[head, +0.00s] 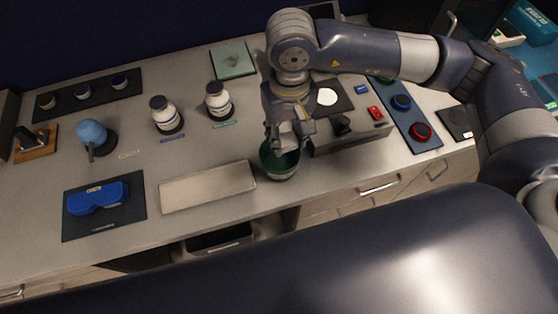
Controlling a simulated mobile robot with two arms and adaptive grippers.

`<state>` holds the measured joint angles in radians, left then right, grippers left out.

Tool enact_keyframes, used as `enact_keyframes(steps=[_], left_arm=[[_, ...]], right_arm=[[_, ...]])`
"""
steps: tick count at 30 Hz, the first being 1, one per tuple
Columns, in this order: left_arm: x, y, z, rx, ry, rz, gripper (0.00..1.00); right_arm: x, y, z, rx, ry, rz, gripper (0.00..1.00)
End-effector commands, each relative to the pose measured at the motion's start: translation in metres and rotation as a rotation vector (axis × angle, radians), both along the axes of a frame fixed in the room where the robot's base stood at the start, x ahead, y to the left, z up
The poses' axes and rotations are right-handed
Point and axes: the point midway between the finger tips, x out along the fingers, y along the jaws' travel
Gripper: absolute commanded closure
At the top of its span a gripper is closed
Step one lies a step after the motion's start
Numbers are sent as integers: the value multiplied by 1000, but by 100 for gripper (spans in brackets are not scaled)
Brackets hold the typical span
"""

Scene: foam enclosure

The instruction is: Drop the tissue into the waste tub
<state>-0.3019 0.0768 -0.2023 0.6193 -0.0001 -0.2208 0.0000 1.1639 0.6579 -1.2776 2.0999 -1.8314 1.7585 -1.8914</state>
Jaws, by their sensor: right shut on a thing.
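My right gripper (285,137) comes down over the green tub (279,172), with its fingertips at or just above the tub's opening. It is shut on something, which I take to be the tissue. The fingers hide nearly all of it, so its shape cannot be made out. The green tub stands upright near the counter's front edge, and the gripper partly covers its rim. My left gripper is not in view.
A grey box with a red switch (375,113) stands just right of the tub. A flat beige panel (207,187) lies to its left. Two white bottles (162,112) (217,99) stand behind. A dark bin (221,239) sits below the counter edge.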

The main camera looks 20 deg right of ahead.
Motion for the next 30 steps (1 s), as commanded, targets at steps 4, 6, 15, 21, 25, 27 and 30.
enact_keyframes(steps=[4,6,15,21,25,27,30], left_arm=[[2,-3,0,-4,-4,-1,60],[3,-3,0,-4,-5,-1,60],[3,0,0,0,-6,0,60],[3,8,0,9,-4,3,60],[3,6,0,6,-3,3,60],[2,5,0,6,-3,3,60],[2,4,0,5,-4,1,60]], right_arm=[[0,0,-1,0,0,0,87],[0,0,-1,0,0,-1,87],[0,0,0,0,0,-1,41],[1,0,2,0,-1,-1,41],[1,0,16,1,-4,-2,41],[1,0,29,1,-5,0,41],[2,1,51,2,-6,0,41]])
